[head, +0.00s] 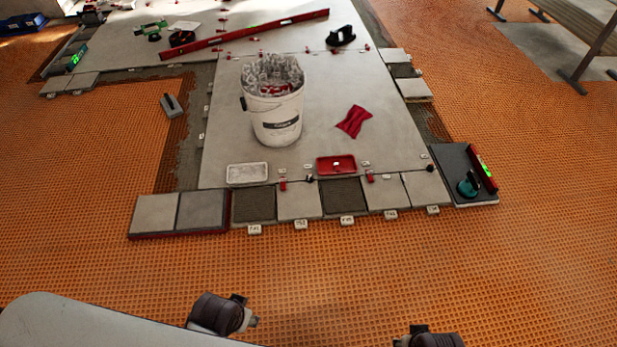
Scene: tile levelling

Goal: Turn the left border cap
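Small red caps stand along the front joint between the large pale tile and the border row. The left red cap (283,184) is upright behind a pale border tile (298,201). Another red cap (370,176) stands farther right. Nothing of mine touches either cap; they are too small to tell how they are turned. Dark rounded parts of my arms show at the bottom edge, well in front of the border row. No gripper fingers can be made out.
A white bucket (274,120) of clear pieces, a white tray (247,173), a red tray (336,165) and a red cloth (353,121) rest on the large tile. A dark slab (462,160) carries a suction cup and level. Orange matting in front is clear.

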